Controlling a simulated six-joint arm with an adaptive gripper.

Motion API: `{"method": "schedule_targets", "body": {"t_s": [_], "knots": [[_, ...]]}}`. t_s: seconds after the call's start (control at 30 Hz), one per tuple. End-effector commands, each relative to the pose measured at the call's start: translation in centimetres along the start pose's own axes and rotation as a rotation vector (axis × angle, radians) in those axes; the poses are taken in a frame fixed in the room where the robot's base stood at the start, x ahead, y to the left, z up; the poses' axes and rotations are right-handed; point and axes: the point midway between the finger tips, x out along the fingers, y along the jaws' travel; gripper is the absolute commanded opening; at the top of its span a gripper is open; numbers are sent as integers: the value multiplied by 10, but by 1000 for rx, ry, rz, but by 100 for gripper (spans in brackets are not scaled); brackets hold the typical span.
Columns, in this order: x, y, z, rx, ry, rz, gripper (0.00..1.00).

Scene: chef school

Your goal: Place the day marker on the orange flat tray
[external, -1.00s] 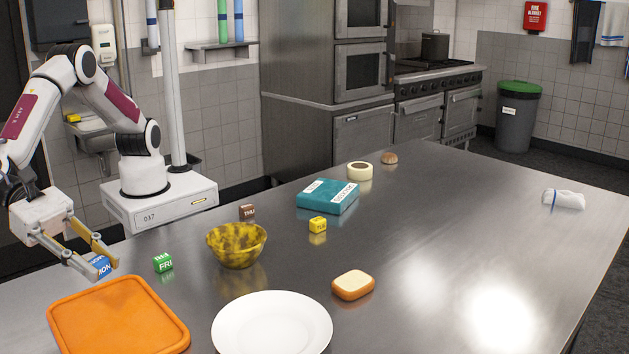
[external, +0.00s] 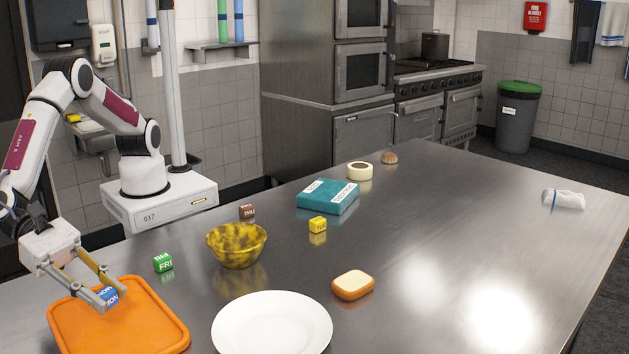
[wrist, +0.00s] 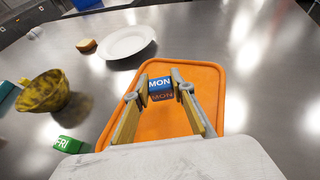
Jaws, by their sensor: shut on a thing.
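The day marker is a small blue cube (external: 108,296) with white "MON" lettering. My gripper (external: 110,298) is shut on it, with a finger on either side. The wrist view shows the blue cube (wrist: 159,84) between the fingertips, with its reflection or lower face showing below it. The orange flat tray (external: 140,325) lies at the front left of the table. The cube is over the far part of the tray in the external view; I cannot tell whether it touches the surface. The orange tray (wrist: 208,80) also lies beneath the gripper in the wrist view.
A green "FRI" cube (external: 163,263), a brown cube (external: 247,212) and a yellow cube (external: 318,225) stand on the table. A mottled yellow bowl (external: 237,247), a white plate (external: 272,325) and a bread-like block (external: 353,285) are to the right. The table's right side is mostly clear.

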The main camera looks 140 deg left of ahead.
Motion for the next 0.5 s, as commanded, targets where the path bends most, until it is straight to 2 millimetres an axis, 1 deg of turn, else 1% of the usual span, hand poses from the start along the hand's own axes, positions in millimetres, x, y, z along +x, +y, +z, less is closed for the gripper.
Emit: {"method": "schedule_targets", "body": {"t_s": [0.27, 0.37, 0.5], "knots": [[1, 0, -2, 1, 0, 0, 9], [3, 0, -8, 2, 1, 1, 9], [9, 0, -21, 2, 2, 1, 9]]}}
